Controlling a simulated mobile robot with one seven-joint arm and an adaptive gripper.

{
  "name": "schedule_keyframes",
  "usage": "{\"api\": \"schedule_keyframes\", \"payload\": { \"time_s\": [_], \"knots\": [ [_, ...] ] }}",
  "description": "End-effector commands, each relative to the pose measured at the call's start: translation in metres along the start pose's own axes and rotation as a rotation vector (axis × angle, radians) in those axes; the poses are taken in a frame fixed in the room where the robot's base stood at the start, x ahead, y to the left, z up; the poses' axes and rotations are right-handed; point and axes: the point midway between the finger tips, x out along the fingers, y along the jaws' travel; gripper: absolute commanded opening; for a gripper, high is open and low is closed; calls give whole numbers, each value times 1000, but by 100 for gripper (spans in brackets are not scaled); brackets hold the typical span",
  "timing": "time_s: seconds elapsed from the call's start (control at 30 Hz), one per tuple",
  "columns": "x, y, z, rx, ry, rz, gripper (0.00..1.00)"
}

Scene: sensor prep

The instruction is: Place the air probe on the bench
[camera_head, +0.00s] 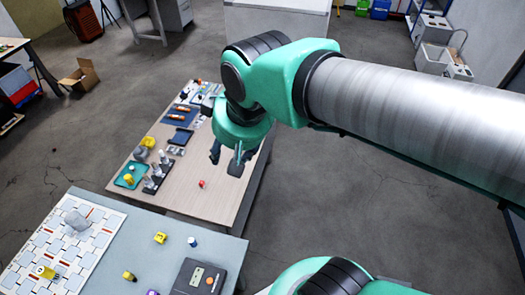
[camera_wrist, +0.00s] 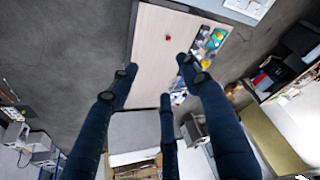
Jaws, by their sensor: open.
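My gripper (camera_head: 228,158) hangs over the right side of the wooden table (camera_head: 222,190), its dark fingers spread apart with nothing between them. The fingers (camera_wrist: 157,80) also show in the wrist view, above the pale tabletop (camera_wrist: 150,60). A small red object (camera_head: 201,183) lies on that table, left of and below the gripper in the head view; it also shows in the wrist view (camera_wrist: 168,37). I cannot tell which thing is the air probe; none is clearly recognisable as it. A grey-topped bench (camera_head: 215,240) stands nearer to me.
The wooden table's left side holds a teal tray (camera_head: 131,174), a dark rack (camera_head: 157,176) with pale pieces and a blue tray (camera_head: 181,136). The grey bench carries a patterned board (camera_head: 103,238), a yellow block (camera_head: 160,238) and a dark device (camera_head: 184,279). Floor is clear at right.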

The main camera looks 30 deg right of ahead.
Motion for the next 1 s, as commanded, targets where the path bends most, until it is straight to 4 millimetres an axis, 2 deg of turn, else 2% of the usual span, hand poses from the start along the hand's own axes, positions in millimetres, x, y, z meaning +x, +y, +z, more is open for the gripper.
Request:
{"api": "schedule_keyframes", "payload": {
  "time_s": [0.03,0.1,0.3,0.47,0.77,1.0],
  "knots": [
    [-10,12,12,39,18,15,47],
    [-19,22,27,85,35,32,47],
    [-34,40,56,169,66,63,47],
    [-36,43,64,190,72,71,47],
    [-36,43,64,190,72,71,47],
    [-23,43,69,189,72,70,47]
  ]
}}
